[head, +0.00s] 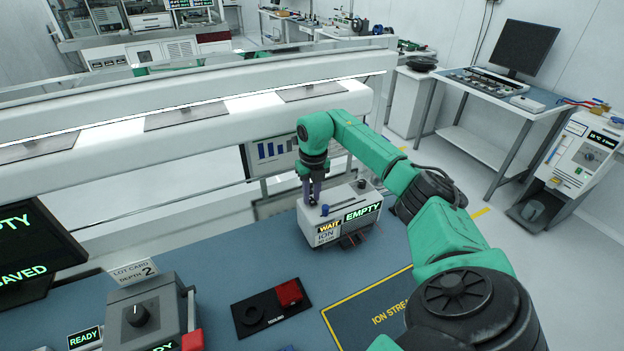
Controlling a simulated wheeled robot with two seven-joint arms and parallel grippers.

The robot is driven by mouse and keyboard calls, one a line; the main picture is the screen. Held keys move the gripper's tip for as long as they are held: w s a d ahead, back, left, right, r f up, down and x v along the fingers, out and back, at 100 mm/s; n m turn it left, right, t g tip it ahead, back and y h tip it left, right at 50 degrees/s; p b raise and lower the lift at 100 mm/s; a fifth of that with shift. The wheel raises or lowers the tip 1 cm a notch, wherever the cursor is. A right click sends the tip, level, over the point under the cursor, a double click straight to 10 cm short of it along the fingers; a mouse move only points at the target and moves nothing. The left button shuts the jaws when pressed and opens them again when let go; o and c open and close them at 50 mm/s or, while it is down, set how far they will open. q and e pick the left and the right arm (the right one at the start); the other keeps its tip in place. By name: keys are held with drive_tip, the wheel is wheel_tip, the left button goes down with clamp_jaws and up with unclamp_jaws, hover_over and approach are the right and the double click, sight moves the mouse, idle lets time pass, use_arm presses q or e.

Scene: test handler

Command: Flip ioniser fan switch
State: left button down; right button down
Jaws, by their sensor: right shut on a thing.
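The ioniser unit (310,231) is a white box on the blue bench, with "WAIT", "ION" and "EMPTY" labels on its front. My right arm reaches in from the right. My right gripper (312,196) points down at the left part of the unit's top, with its purple-grey fingers shut on the fan switch. The fingers hide the switch, so its position cannot be told. A small blue knob (325,210) and a dark round knob (361,184) show on the unit's top. My left gripper is not in view.
A black tray (252,316) with a red block (289,292) lies in front of the unit. A yellow-bordered "ION STREAM" mat (375,306) is beside it. A grey box with a dial (138,316) stands at left. A white rail (225,115) runs behind.

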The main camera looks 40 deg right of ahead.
drive_tip(key=shift+r, duration=0.1)
drive_tip(key=c, duration=0.7)
unclamp_jaws()
wheel_tip(320, 180, up, 8)
drive_tip(key=b, duration=0.3)
wheel_tip(320, 180, up, 7)
hover_over(312, 201)
drive_tip(key=shift+s+f+p, duration=0.25)
drive_tip(key=shift+s+p, duration=0.05)
drive_tip(key=shift+s, duration=0.05)
drive_tip(key=shift+a, duration=0.1)
